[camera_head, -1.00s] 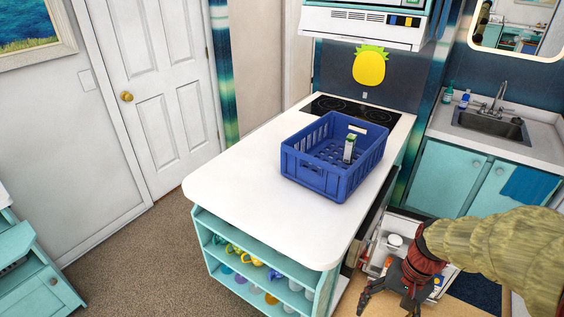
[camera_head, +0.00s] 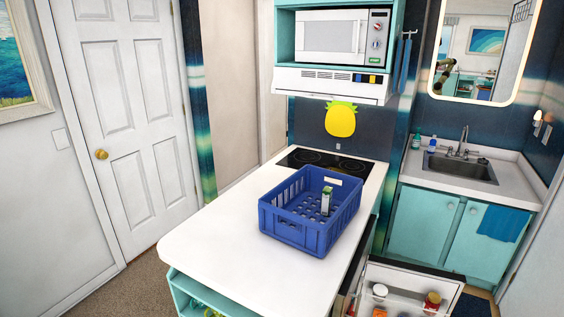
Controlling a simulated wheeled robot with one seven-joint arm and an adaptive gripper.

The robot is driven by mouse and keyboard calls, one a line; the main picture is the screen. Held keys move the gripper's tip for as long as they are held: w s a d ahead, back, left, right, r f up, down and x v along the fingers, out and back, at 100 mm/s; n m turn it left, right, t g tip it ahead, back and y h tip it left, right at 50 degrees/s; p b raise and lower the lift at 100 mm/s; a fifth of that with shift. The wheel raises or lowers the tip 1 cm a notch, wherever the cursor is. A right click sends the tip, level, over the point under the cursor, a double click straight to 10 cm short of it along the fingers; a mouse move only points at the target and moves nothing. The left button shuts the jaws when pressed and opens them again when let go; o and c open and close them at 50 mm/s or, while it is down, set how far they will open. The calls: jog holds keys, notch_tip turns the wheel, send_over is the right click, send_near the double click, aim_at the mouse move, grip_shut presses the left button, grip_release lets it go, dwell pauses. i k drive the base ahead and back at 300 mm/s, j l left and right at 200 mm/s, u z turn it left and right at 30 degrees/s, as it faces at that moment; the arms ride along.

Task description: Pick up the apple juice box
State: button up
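A small white and green carton (camera_head: 326,203), which looks like the juice box, stands upright inside a blue plastic crate (camera_head: 287,235). Its label is too small to read. The crate sits on the white countertop (camera_head: 205,240), and its near walls hide part of its floor. My gripper is outside the head view, so its place relative to the carton does not show.
A black cooktop (camera_head: 325,162) lies behind the crate. An open drawer or door with jars (camera_head: 432,300) juts out at the lower right. The sink (camera_head: 460,168) is at the right. The counter's near part is clear.

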aim_at(327, 195)
jog(key=i+l+u, duration=0.1)
jog(key=i+l, duration=0.45)
jog(key=i+l+u, duration=0.15)
jog(key=i+l, duration=0.35)
jog(key=i+l+u, duration=0.1)
jog(key=i+l, duration=0.4)
jog(key=l, duration=0.2)
